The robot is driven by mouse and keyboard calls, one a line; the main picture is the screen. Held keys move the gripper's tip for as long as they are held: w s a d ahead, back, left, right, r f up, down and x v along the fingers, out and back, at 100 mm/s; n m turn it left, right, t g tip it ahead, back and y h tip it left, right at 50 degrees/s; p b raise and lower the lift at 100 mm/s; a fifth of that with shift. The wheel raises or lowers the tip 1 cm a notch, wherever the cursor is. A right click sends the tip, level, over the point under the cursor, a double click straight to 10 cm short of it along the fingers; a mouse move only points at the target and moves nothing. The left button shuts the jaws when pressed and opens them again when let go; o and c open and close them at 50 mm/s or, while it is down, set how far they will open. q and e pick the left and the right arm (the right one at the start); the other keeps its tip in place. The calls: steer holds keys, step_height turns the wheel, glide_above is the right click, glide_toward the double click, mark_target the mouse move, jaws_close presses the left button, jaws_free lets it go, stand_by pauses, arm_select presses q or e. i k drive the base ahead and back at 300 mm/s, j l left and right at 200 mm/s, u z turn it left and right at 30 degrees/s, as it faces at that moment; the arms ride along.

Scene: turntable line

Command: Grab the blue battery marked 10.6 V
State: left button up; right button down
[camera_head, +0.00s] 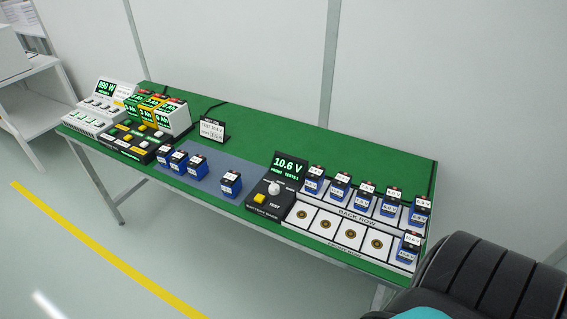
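The tester (266,200) on the green bench has a display that reads 10.6 V. Several blue batteries with white labels stand upright: a back-row battery (314,180) and others to the right of the tester, a front-row battery (408,252) at the far right, a lone battery (231,184) on the grey-blue mat, and a group including this battery (196,165) farther left. The battery labels are too small to read surely, so I cannot tell which one is marked 10.6 V. Neither of my grippers shows in the head view.
The green bench top (270,135) is clear along the back. Several front-row slots (324,224) are empty. Chargers (160,115) and a control panel (100,105) stand at the left, and a small sign (213,130) stands near the middle. A dark ribbed shape covers the lower right corner.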

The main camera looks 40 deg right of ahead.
mark_target(409, 245)
steer(key=k+z, duration=0.1)
steer(key=z, duration=2.15)
